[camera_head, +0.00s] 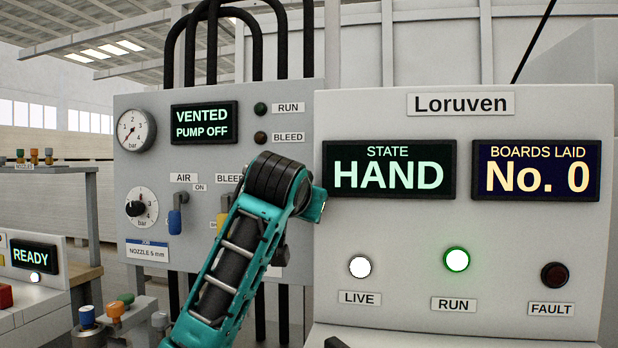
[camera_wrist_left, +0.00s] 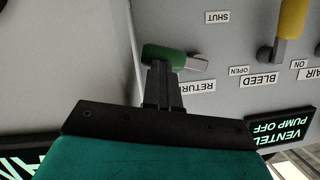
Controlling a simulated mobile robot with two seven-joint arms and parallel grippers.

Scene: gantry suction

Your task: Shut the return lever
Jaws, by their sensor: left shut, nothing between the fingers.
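The return lever (camera_wrist_left: 168,57) has a green handle on a metal stub and shows in the left wrist view, which is upside down. Its handle lies sideways, pointing left in that picture. A RETURN label (camera_wrist_left: 196,86) is beside it and a SHUT label (camera_wrist_left: 216,17) is on the panel. My left gripper (camera_wrist_left: 161,68) is shut and empty. Its fingertips overlap the green handle in the picture; I cannot tell whether they touch it. In the head view my teal arm hides the lever, and I cannot make out the left fingertips. My right gripper is not in view.
The yellow bleed lever (camera_wrist_left: 290,20) and the blue air lever (camera_head: 175,222) are on the same grey panel (camera_head: 150,175). The Loruven cabinet (camera_head: 400,250) stands close on the right of my arm. Gauges and a VENTED display (camera_head: 205,122) are at upper left.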

